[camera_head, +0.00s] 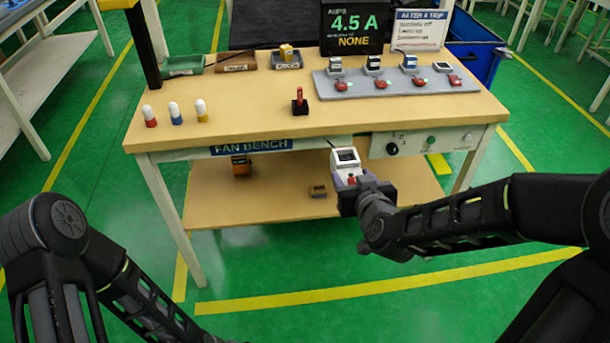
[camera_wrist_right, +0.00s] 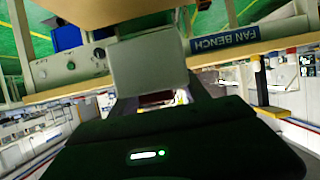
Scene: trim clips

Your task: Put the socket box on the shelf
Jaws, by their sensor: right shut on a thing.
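The socket box, a small white box with a dark square on its face (camera_head: 345,157), is in my right gripper (camera_head: 350,180). The gripper is shut on it in front of the bench's front edge. In the right wrist view the box is a plain pale block (camera_wrist_right: 148,78) between the dark fingers, hiding part of the bench behind. The shelf (camera_head: 275,205) is the wooden lower board under the bench; the box appears in front of and above it, though the exact gap is hard to tell. My left arm enters at lower left; its gripper is out of the frame.
On the shelf stand an orange-black box (camera_head: 241,165) and a small tan box (camera_head: 318,190); much of its board is bare. The bench top (camera_head: 240,108) overhangs it, with a control panel (camera_head: 425,141) on the front. A grey board (camera_head: 400,84) holds several sockets.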

